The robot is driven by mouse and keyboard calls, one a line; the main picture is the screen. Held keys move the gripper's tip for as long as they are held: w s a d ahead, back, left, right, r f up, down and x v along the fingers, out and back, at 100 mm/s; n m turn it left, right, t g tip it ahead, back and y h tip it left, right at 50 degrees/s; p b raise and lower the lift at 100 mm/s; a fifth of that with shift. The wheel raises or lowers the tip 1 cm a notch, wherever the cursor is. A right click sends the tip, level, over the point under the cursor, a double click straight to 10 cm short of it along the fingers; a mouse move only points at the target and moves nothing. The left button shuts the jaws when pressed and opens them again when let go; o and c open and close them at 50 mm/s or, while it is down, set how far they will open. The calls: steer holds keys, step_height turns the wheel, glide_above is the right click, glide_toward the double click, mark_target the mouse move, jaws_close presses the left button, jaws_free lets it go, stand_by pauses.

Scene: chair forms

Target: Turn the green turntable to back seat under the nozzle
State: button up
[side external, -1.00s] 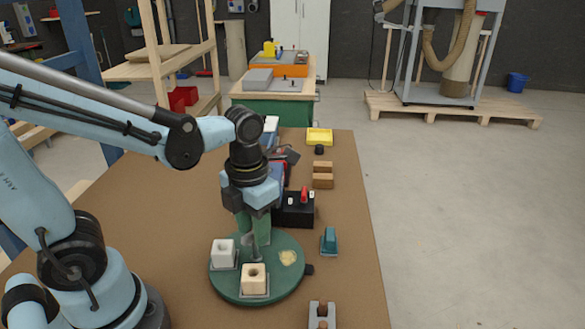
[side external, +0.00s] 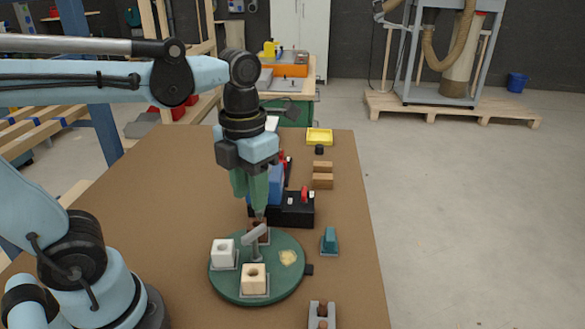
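The green turntable (side external: 225,285) lies on the brown table. It carries a white block (side external: 223,254) at its left, a beige block (side external: 254,279) at its front, a reddish-brown piece (side external: 263,231) at its back and a pale yellow patch (side external: 289,257) at its right. A grey bar handle (side external: 254,242) rises near its middle. My gripper (side external: 256,208), with green fingers, hangs above the back part of the turntable, apart from the handle. The fingers overlap in this view, so their opening is unclear. I cannot make out the nozzle for certain.
A black box (side external: 295,212) with a red part stands just behind the turntable. A teal block (side external: 329,240) is at the right, and a grey holder (side external: 321,313) at the front. Wooden blocks (side external: 322,181) and a yellow tray (side external: 319,137) lie farther back. The table's left is clear.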

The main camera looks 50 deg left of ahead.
steer(key=shift+r, duration=2)
